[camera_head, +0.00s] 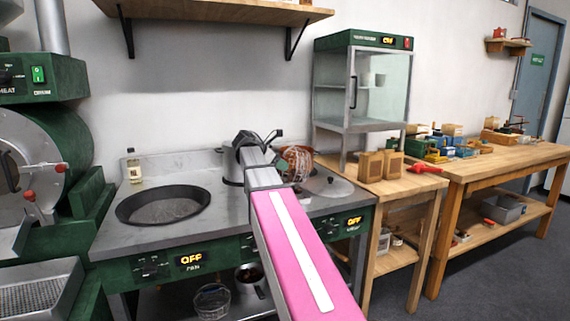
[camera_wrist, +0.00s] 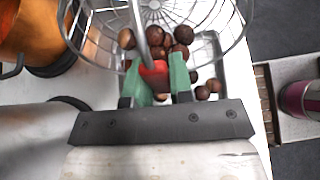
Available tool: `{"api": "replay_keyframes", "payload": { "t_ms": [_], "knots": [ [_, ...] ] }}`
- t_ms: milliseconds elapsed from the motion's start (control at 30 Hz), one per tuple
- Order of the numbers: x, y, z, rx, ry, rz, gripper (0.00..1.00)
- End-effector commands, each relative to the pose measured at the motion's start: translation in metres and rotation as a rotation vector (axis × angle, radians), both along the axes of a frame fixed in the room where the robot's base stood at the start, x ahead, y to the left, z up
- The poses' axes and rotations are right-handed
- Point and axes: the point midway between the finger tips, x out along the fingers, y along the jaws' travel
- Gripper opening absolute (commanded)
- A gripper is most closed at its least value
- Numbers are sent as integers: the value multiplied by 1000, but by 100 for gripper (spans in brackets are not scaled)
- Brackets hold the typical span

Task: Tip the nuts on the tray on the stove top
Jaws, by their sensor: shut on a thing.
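My gripper (camera_wrist: 155,82) has its green fingers shut on the red handle (camera_wrist: 153,72) of a wire basket (camera_wrist: 103,30). Several brown chestnuts (camera_wrist: 183,35) show at the basket's near side, and they appear to lie inside it. Below the basket is a pale metal tray (camera_wrist: 222,73) with a few smaller-looking chestnuts (camera_wrist: 204,92) on it. In the head view, my arm reaches over the right part of the stove top (camera_head: 225,212). The basket (camera_head: 297,158) shows there beyond the wrist, partly hidden, with a reddish-brown round shape at it. The tray is not clear in that view.
A copper-coloured vessel (camera_wrist: 38,28) stands left of the basket in the wrist view. On the stove, a wide dark pan (camera_head: 163,204) sits at left and a small bottle (camera_head: 134,166) behind it. A glass-fronted cabinet (camera_head: 362,85) and wooden benches (camera_head: 480,172) stand to the right.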

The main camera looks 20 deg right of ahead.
Motion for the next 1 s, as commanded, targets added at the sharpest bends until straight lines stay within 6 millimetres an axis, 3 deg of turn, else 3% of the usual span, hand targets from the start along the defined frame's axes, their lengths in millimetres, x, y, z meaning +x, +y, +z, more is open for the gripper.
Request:
{"api": "replay_keyframes", "payload": {
  "t_ms": [1000],
  "knots": [
    [2,48,-28,-685,38,1,0]
  ]
}}
